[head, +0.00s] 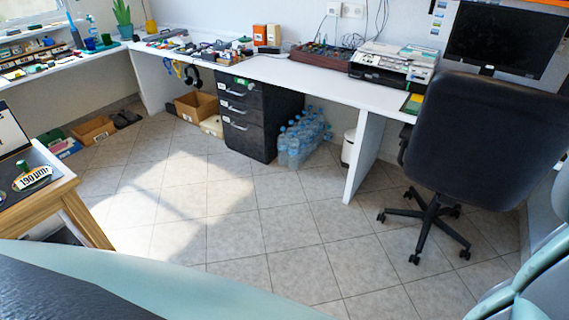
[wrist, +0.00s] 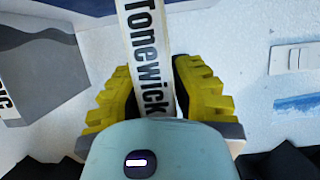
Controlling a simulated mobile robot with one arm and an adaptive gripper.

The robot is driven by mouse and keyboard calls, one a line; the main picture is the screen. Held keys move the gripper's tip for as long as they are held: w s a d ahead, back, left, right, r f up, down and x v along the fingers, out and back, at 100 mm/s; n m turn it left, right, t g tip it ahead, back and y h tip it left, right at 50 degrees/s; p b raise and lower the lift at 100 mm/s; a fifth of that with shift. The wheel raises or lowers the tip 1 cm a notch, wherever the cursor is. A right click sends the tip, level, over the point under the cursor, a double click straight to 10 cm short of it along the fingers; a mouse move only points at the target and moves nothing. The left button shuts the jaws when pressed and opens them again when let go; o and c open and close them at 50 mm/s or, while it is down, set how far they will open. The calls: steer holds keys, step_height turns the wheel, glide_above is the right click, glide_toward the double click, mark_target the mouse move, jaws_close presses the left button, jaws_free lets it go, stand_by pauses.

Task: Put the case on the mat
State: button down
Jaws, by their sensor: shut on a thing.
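In the wrist view my gripper (wrist: 154,68), with ribbed yellow fingers, is shut on a narrow case (wrist: 141,35). The case has a white spine with dark "Tonewick" lettering running along it. Its lower end is hidden behind my gripper's body. In the head view neither the case nor my gripper shows clearly. A dark flat patch lies on the wooden table (head: 72,192) at the left edge; I cannot tell if it is the mat.
A grey and dark-blue box-like thing (wrist: 45,60) stands left of the held case. A white wall with a switch plate (wrist: 294,57) is behind. In the head view, an office chair (head: 485,140) stands right; the tiled floor (head: 235,215) is open.

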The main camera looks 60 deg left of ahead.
steer(key=shift+s+f, duration=0.15)
steer(key=shift+f, duration=0.05)
steer(key=c, duration=1)
jaws_free()
steer(key=shift+r, duration=0.1)
steer(key=shift+r, duration=0.25)
steer(key=shift+a+f, duration=0.1)
steer(key=shift+a, duration=0.2)
steer(key=shift+p+v, duration=0.85)
steer(key=shift+v, duration=4.85)
steer(key=shift+s, duration=0.1)
